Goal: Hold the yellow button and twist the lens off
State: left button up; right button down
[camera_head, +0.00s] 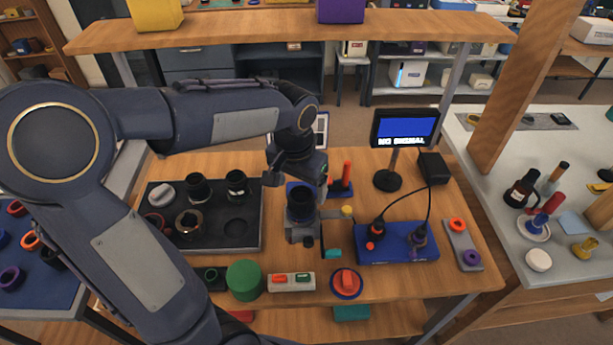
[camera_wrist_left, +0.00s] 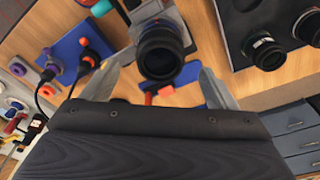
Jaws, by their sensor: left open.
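The camera has a grey body (camera_head: 300,233) with a black lens (camera_head: 301,205) standing upright on top. A yellow button (camera_head: 347,211) shows at the right side of the camera. My left gripper (camera_head: 299,180) points down just above the lens. In the left wrist view, its two fingers are spread apart, and the lens (camera_wrist_left: 160,52) shows between and beyond them. I cannot tell whether a finger touches it. My right gripper is not in view.
A dark tray (camera_head: 245,246) with several lens parts lies left of the camera. A blue box (camera_head: 397,255) with cables lies to the right. A green cylinder (camera_head: 245,280), a switch strip (camera_head: 291,282) and a red knob (camera_head: 346,283) are in front. A small monitor (camera_head: 405,128) stands behind.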

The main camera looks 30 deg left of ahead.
aim_at(301, 194)
pick_arm(q)
jog(key=f, duration=0.5)
jog(key=shift+w+f, duration=0.3)
jog(key=shift+f, duration=0.1)
jog(key=shift+c, duration=0.2)
jog(key=c, duration=1.2)
jog(key=shift+n, duration=0.4)
jog(key=shift+n+b, duration=0.4)
jog(key=shift+n, duration=0.5)
